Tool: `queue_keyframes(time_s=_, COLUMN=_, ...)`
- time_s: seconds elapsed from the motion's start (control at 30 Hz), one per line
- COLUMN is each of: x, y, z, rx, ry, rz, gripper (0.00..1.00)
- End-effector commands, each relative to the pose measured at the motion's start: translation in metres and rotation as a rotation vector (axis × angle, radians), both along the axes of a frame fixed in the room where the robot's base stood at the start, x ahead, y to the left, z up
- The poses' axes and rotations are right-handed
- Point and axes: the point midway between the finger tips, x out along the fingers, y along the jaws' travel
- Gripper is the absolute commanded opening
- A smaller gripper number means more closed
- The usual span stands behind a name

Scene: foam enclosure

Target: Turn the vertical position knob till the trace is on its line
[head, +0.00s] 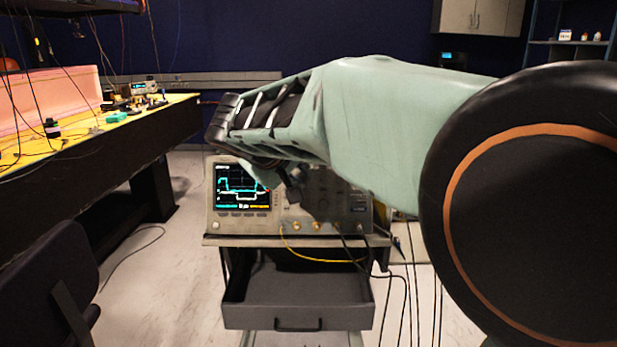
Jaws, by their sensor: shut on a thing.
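The oscilloscope (212,214) stands on a cart. Its lit screen (243,203) shows a cyan stepped trace (223,180) and a paler stepped trace lower down. A cyan horizontal line runs across the middle of the screen; I cannot tell at this size which line is the mark or how far the trace lies from it. My gripper (293,194) is at the front panel, just right of the screen, with its dark fingers pointing down toward the controls. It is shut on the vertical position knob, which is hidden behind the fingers. My arm covers the scope's top and part of its panel.
A yellow cable (312,260) and dark cables hang from the scope's front sockets. The cart's drawer (297,303) is open below. A yellow-topped bench (70,150) with instruments stands left, and a dark chair (45,285) is at lower left.

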Motion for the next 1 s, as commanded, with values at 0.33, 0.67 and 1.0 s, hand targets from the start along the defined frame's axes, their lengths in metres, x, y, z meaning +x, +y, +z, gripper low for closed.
queue_keyframes(time_s=0.33, x=0.001, y=0.001, z=0.002, rx=0.002, ry=-0.005, rz=0.003, gripper=0.18)
queue_keyframes(time_s=0.67, x=0.000, y=0.000, z=0.001, rx=0.002, ry=-0.002, rz=0.001, gripper=0.28)
queue_keyframes(time_s=1.0, x=-0.032, y=0.011, z=0.026, rx=0.003, ry=-0.004, rz=0.005, gripper=0.28)
